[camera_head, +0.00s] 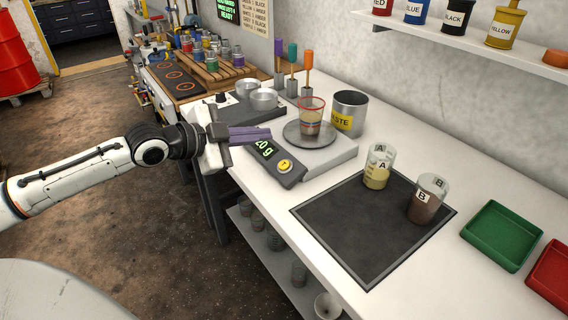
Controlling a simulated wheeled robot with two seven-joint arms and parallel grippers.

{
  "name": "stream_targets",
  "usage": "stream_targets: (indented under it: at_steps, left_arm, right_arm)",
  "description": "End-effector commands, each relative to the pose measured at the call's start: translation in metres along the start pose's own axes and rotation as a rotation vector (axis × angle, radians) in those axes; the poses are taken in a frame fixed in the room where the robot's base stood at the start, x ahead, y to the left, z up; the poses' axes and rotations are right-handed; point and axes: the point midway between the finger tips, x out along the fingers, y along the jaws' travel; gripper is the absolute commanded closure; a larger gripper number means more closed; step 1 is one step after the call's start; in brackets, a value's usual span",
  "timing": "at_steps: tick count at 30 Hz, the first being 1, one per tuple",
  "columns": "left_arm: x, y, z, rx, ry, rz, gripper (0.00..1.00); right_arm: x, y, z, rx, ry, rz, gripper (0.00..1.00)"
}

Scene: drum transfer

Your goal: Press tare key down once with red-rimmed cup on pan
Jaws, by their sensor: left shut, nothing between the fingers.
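The red-rimmed cup (312,118) stands upright on the round pan (292,138) of the scale, with some contents at its bottom. The scale's front panel has a display (264,149) that reads about "20 g", its left part hidden by my gripper. A round yellow key (284,166) sits on the panel to the right of the display. My left gripper (268,135) is shut and empty, its purple-grey fingers pointing right, at the display's upper left and apart from the yellow key. My right gripper is not in view.
Beakers A (378,170) and B (427,198) stand on a dark mat (340,230). Green (500,236) and red (552,275) trays lie at the right.

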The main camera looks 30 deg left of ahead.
Motion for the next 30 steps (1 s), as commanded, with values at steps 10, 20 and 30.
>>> stream_targets:
  at_steps: [10, 20, 30]
  left_arm:
    - [0.029, 0.024, 0.025, -0.003, 0.001, -0.002, 1.0]
    - [0.055, 0.041, 0.041, -0.001, 0.0, -0.001, 1.0]
    - [0.061, 0.044, 0.044, -0.001, -0.001, 0.0, 1.0]
  right_arm:
    - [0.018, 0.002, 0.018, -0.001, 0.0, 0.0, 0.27]
    - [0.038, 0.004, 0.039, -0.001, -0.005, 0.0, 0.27]
    - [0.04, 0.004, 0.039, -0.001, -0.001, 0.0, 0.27]
